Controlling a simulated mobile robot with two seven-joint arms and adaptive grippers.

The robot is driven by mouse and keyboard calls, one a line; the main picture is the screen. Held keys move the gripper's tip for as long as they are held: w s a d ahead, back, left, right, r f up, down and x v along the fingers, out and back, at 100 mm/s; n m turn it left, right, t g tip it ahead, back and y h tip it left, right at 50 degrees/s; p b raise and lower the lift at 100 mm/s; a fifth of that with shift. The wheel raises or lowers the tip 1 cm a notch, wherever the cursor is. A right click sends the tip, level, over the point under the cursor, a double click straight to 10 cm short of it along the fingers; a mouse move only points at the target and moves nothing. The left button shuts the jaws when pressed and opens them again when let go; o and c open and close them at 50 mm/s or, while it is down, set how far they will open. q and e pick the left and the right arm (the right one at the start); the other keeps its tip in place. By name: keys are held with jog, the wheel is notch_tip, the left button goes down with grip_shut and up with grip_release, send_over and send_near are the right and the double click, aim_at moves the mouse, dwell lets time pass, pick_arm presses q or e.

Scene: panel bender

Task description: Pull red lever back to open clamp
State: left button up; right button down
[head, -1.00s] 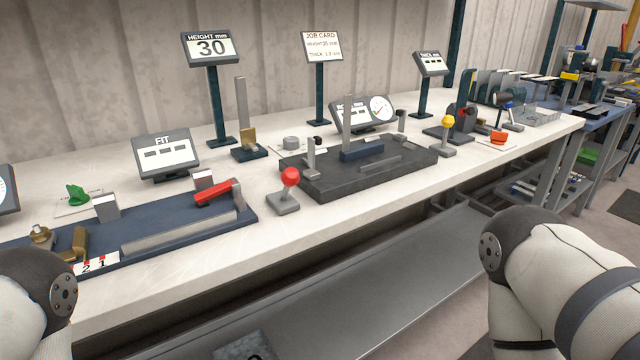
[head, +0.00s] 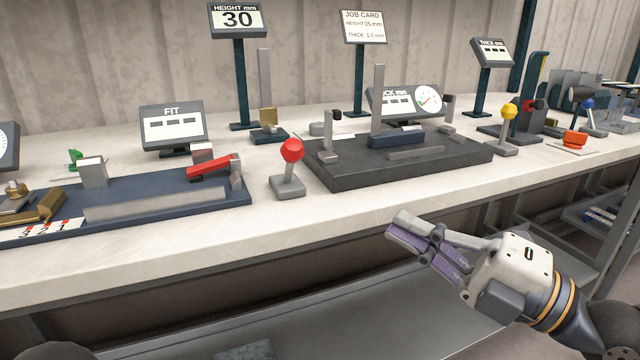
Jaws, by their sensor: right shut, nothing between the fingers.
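A red lever (head: 214,167) lies nearly flat, tilted slightly, at the right end of the dark blue fixture (head: 165,190) on the left half of the bench. A grey block stands at its right end. A separate red ball-topped stick (head: 291,152) stands upright on a grey base, right of the fixture. My right gripper (head: 396,230) is shut and empty in front of the bench's front edge, to the right of the lever and well apart from it. My left gripper is out of view.
A dark grey block fixture (head: 400,165) with posts sits mid-bench. A yellow ball-topped stick (head: 508,112) stands to its right. Display stands, including the FIT screen (head: 172,124), line the back. The white bench strip (head: 270,218) along the front is clear.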

jog(key=shift+d+r+n, duration=0.2)
jog(key=shift+r+n, duration=0.3)
jog(key=shift+r, duration=0.05)
send_near(290, 164)
jog(key=w+a+r, duration=0.1)
jog(key=w+a, duration=0.1)
jog(key=w+a+r, duration=0.1)
jog(key=a, duration=0.1)
jog(key=shift+r, duration=0.3)
jog(key=shift+d, duration=0.1)
jog(key=shift+r, duration=0.1)
